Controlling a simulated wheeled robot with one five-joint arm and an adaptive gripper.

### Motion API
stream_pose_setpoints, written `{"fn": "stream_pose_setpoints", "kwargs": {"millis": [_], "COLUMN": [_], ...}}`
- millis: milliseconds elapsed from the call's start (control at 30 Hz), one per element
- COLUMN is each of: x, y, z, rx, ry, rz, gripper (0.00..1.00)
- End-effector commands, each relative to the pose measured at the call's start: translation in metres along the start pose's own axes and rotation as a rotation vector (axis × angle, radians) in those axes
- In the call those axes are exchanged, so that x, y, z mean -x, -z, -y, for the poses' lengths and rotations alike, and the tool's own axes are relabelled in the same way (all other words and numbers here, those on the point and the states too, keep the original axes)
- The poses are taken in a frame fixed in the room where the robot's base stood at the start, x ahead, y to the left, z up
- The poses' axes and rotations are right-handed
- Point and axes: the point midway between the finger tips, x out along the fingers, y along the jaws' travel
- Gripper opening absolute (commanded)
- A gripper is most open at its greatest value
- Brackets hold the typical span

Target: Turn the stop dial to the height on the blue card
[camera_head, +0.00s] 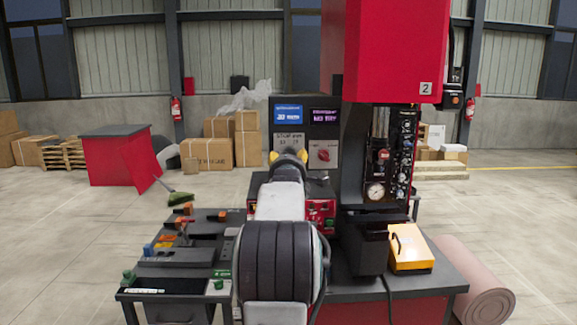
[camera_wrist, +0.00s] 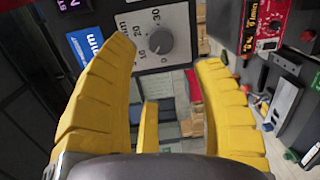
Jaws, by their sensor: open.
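The stop dial is a round grey knob (camera_wrist: 159,41) on a light plate with marks 10, 20 and 30 in the wrist view. I cannot tell surely where its pointer stands. In the head view my gripper hides the knob, and only the top of its plate (camera_head: 289,137) shows. The blue card (camera_head: 288,114) is above that plate; its number is too blurred to read surely. Its "mm" end shows in the wrist view (camera_wrist: 88,48). My gripper (camera_head: 288,156) has yellow fingers spread apart, empty, facing the knob. In the wrist view the fingers (camera_wrist: 162,42) lie either side of it, apparently not touching.
A purple card (camera_head: 324,116) and a red dial (camera_head: 323,155) are right of the stop dial. A red machine head (camera_head: 385,50) overhangs at the right. A tool bench (camera_head: 180,255) is at the left, and an orange box (camera_head: 410,249) is at the right.

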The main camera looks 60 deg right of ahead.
Motion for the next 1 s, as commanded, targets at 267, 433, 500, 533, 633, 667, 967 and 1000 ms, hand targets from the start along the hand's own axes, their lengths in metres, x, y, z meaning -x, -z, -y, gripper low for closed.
{"fn": "stream_pose_setpoints", "kwargs": {"millis": [267,433,500,533,633,667,967,1000], "x": [0.02,0.024,0.024,0.024,0.024,0.024,0.024,0.025], "y": [0.0,0.0,0.0,0.0,0.0,0.0,-0.032,-0.043], "z": [-0.001,0.0,0.0,0.0,0.0,0.0,0.016,0.021], "rx": [0.0,0.0,0.0,0.0,0.0,0.0,-0.003,-0.003], "ry": [-0.001,0.0,0.0,0.0,0.0,0.0,0.006,0.008], "rz": [0.0,0.0,0.0,0.0,0.0,0.0,0.053,0.071], "gripper": [0.61,0.61,0.61,0.61,0.61,0.61,0.61,0.61]}}
